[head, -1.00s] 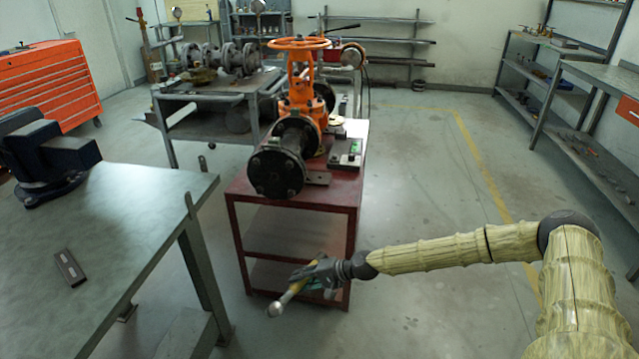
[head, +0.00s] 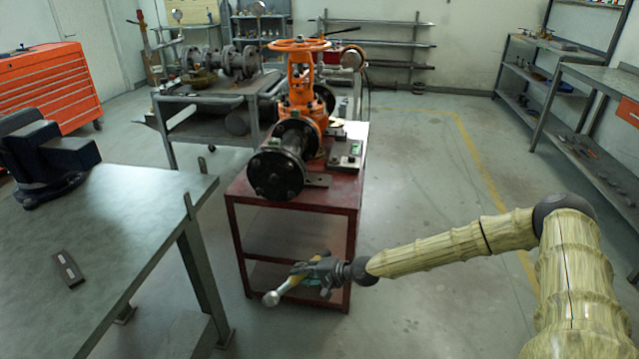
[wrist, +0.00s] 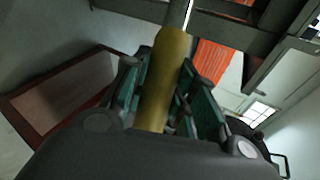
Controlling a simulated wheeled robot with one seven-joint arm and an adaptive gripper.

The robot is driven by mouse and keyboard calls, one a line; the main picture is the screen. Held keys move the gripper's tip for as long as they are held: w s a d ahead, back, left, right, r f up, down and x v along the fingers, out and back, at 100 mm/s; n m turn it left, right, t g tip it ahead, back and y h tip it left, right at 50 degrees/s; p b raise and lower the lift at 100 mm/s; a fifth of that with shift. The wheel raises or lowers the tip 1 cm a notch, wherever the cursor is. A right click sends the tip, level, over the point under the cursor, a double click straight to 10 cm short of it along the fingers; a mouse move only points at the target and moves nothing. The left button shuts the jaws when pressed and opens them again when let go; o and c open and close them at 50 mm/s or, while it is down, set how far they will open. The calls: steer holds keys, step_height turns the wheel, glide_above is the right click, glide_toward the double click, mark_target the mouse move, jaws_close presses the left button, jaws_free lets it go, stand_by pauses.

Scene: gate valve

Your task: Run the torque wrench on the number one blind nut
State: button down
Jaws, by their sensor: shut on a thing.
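My gripper (head: 318,276) is shut on the yellow handle of the torque wrench (head: 278,294), low in front of the red stand. The wrench's silver head points left and down toward the viewer. In the wrist view the yellow grip (wrist: 163,80) sits between the green finger pads, and its metal shaft runs up out of frame. The orange gate valve (head: 303,95) stands on the red stand with a black flange (head: 276,172) facing forward. Nuts show around this flange, but I cannot tell which is number one. The wrench is below the flange and apart from it.
The red stand (head: 290,200) has open shelves below. A green-topped bench (head: 120,230) with a vise (head: 45,160) is at left, its leg near the stand. A small plate (head: 68,268) lies on the bench. The floor right of the stand is clear.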

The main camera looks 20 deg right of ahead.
steer(key=w+d+r+m+t+h+b, duration=0.6)
steer(key=w+r+t+h, duration=0.35)
steer(key=r, duration=0.35)
steer(key=d+r+n+t+b, duration=0.1)
steer(key=r+b, duration=0.1)
steer(key=r, duration=0.5)
steer(key=s+d+r+t+b, duration=0.1)
steer(key=d+r+t, duration=0.1)
steer(key=r, duration=0.5)
steer(key=shift+s+d+r+n+h+b, duration=0.15)
steer(key=shift+d+n+h+b, duration=0.1)
steer(key=shift+n+h+b, duration=0.15)
steer(key=shift+s+t, duration=0.1)
steer(key=shift+t, duration=0.15)
steer(key=shift+w+d, duration=0.5)
steer(key=shift+w, duration=0.3)
steer(key=shift+w+d, duration=0.5)
steer(key=shift+w, duration=0.25)
steer(key=shift+w+d, duration=0.15)
steer(key=shift+w, duration=0.05)
steer(key=shift+w+d+b, duration=0.2)
steer(key=shift+w+b, duration=0.1)
steer(key=shift+w+d, duration=0.75)
steer(key=shift+w, duration=0.35)
stand_by(1.5)
